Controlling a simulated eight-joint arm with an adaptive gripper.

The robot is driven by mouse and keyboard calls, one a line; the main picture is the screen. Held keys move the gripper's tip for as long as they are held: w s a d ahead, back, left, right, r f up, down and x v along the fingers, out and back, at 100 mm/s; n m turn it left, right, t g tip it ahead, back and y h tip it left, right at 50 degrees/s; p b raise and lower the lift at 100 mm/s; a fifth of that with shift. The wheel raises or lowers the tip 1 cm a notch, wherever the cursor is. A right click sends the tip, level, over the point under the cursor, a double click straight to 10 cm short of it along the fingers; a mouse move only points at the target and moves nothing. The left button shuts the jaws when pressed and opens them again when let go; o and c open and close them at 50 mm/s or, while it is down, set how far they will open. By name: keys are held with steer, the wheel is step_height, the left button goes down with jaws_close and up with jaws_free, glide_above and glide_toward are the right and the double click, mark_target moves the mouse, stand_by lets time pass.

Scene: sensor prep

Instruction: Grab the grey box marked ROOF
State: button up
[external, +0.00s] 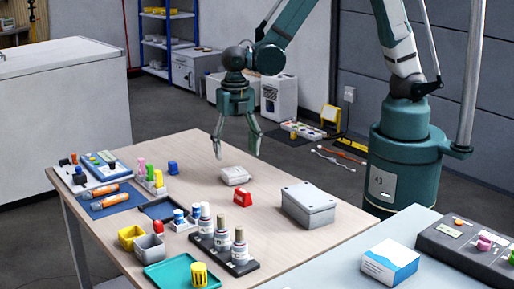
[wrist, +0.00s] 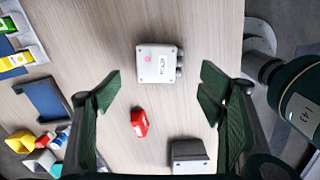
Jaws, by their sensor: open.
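A small light grey box (external: 236,175) lies on the wooden table below my gripper (external: 236,148). In the wrist view this box (wrist: 157,63) shows a white label with dark letters too small to read surely, a pink mark and stubs on its right side. My gripper is open and empty, above the table. In the wrist view its fingers (wrist: 161,93) stand wide apart, and the box appears between and beyond them, untouched. A larger grey lidded box (external: 308,205) sits to the right; I see no readable marking on it.
A red block (external: 243,197) stands between the two grey boxes. White bottles in a dark rack (external: 222,240), a teal tray (external: 182,273) and small bins (external: 150,248) fill the table's front left. Bare wood surrounds the small box on most sides.

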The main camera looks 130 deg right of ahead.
mark_target(236, 170)
steer(key=shift+f+b, duration=0.3)
steer(key=shift+f, duration=0.95)
steer(key=shift+d+f+b, duration=0.15)
steer(key=shift+f+b, duration=0.65)
steer(key=shift+f, duration=1.8)
steer(key=shift+c, duration=0.3)
steer(key=c, duration=1)
